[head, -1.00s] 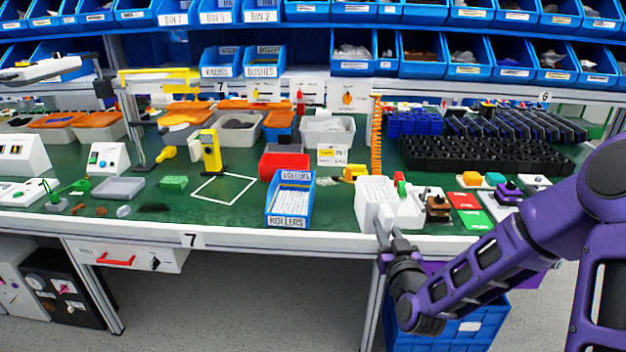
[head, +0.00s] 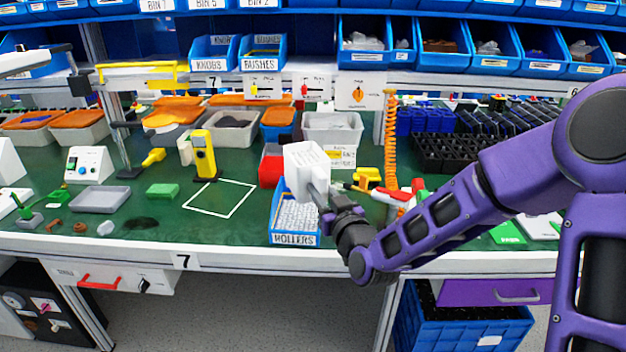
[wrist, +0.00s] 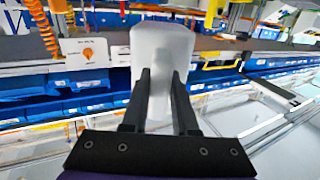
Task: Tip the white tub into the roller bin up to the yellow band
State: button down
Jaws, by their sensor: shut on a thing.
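My gripper (head: 322,197) is shut on the white tub (head: 304,158) and holds it raised over the right part of the roller bin. In the wrist view the tub (wrist: 152,55) stands between the two dark fingers (wrist: 160,95). The tub looks tilted in the head view; its inside is hard to see there and hidden in the wrist view. The blue roller bin (head: 295,240), labelled ROLLERS, stands at the bench's front edge with many pale rollers (head: 296,214) in it. I cannot make out a yellow band on the bin.
A red bin (head: 270,168) stands just behind the roller bin. A grey box (head: 333,125) is further back. A yellow upright device (head: 204,155) and a white square outline (head: 220,198) are to the left.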

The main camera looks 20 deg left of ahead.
jog(key=shift+w+a+r, duration=0.1)
jog(key=shift+w+a, duration=0.1)
jog(key=shift+w, duration=0.1)
jog(key=shift+r+p, duration=0.15)
jog(key=shift+p, duration=0.25)
jog(key=shift+s+d+r+g+p, duration=0.1)
jog(key=shift+r+g+p, duration=0.2)
jog(key=shift+p, duration=0.55)
jog(key=shift+s+g+h+p, duration=0.1)
jog(key=shift+g+h+p, duration=0.35)
jog(key=shift+p, duration=0.6)
jog(key=p, duration=0.3)
jog(key=shift+s+d+g+h+p, duration=0.1)
jog(key=shift+g+h+p, duration=0.25)
jog(key=shift+p, duration=0.05)
jog(key=r+p, duration=0.1)
jog(key=p, duration=0.1)
jog(key=shift+g+h+p, duration=0.3)
jog(key=shift+g+p, duration=0.05)
jog(key=shift+g, duration=0.05)
jog(key=shift+f, duration=0.1)
jog(key=shift+r+g+h, duration=0.25)
jog(key=shift+g+h, duration=0.15)
jog(key=shift+g, duration=0.1)
